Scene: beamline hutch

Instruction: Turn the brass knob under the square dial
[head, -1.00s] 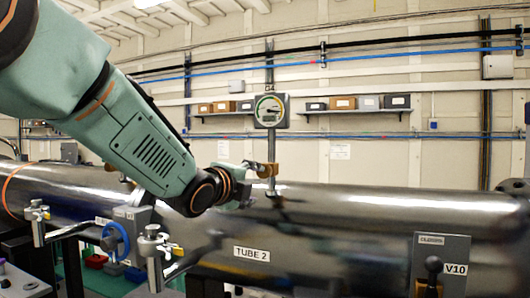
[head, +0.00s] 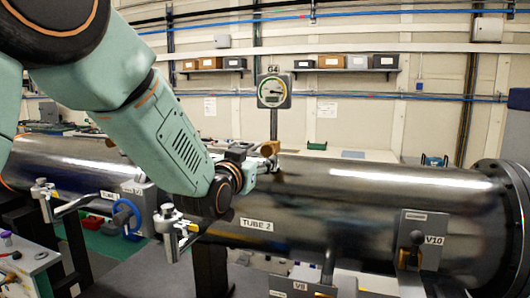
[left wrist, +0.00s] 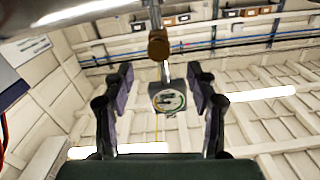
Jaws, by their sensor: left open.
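The square dial (head: 273,91), marked G4, has a round white face with a green arc and stands on a thin post above the long dark tube. The brass knob (head: 268,148) sits on that post below the dial, partly hidden by my left gripper (head: 262,162). In the left wrist view the brass knob (left wrist: 158,45) appears above the dial (left wrist: 167,98). There my left gripper (left wrist: 160,75) is open, its two dark fingers on either side in the picture. The knob shows between and just past the fingertips, and I see no contact. My right gripper is out of view.
The dark tube (head: 350,200), labelled TUBE 2, runs across below the post. A blue handwheel (head: 126,218) and metal valve handles (head: 168,222) stand in front at left. The V10 plate with a black lever (head: 416,245) is at right. Wall shelves hold several boxes (head: 357,62).

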